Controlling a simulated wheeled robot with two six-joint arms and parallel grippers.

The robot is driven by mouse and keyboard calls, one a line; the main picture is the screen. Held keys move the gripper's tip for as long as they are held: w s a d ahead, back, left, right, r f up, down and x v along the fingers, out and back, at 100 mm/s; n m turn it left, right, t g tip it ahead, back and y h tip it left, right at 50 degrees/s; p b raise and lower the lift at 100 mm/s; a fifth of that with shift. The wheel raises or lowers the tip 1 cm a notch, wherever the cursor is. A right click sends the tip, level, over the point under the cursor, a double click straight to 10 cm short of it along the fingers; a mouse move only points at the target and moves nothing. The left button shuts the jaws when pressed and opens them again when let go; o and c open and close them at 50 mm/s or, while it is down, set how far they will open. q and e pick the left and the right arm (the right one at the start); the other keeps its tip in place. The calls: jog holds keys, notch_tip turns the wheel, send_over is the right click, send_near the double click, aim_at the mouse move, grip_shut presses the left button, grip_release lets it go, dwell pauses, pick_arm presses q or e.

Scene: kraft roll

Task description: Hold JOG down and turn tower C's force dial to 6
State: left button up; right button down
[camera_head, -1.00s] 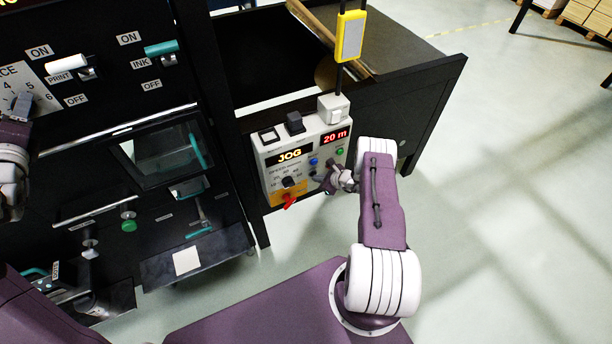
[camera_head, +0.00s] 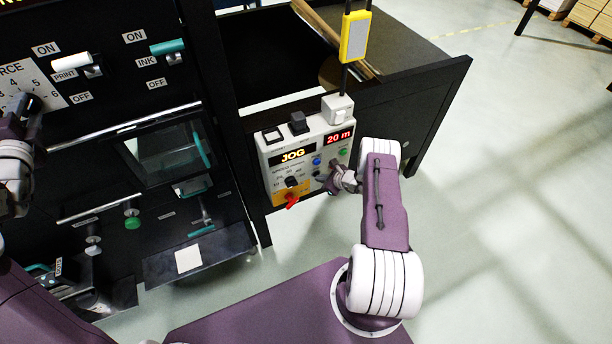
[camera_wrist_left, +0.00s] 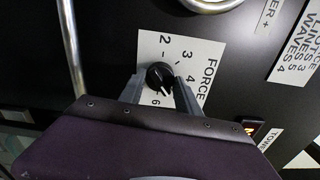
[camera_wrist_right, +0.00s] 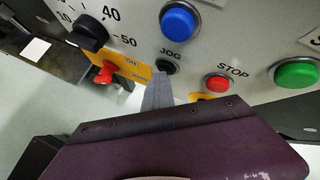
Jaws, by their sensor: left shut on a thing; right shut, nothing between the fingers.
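The force dial (camera_wrist_left: 160,75) is a black knob on a white FORCE scale (camera_wrist_left: 204,52). My left gripper (camera_wrist_left: 160,84) has a finger on each side of the knob and is shut on it. The white mark on the knob points to the lower right in the left wrist view, on the 5–6 side; the exact number is partly hidden by a finger. The black JOG button (camera_wrist_right: 167,66) is under its label. My right gripper (camera_wrist_right: 158,82) is shut and empty, its tips at the button; how far it is pressed cannot be seen. The control box display (camera_head: 292,155) reads JOG.
A blue button (camera_wrist_right: 180,20), a red STOP button (camera_wrist_right: 217,83) and a green button (camera_wrist_right: 296,73) are close to the right fingertips. A black knob (camera_wrist_right: 89,33) and a red switch (camera_wrist_right: 104,72) lie left. PRINT (camera_head: 70,62) and INK (camera_head: 168,47) levers stand near the dial.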

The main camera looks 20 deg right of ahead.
pick_arm(q)
jog(key=m, duration=0.6)
jog(key=shift+m, duration=0.4)
jog(key=o, duration=0.6)
jog(key=shift+m, duration=0.5)
jog(key=shift+c, duration=0.2)
jog(key=shift+o, duration=1.4)
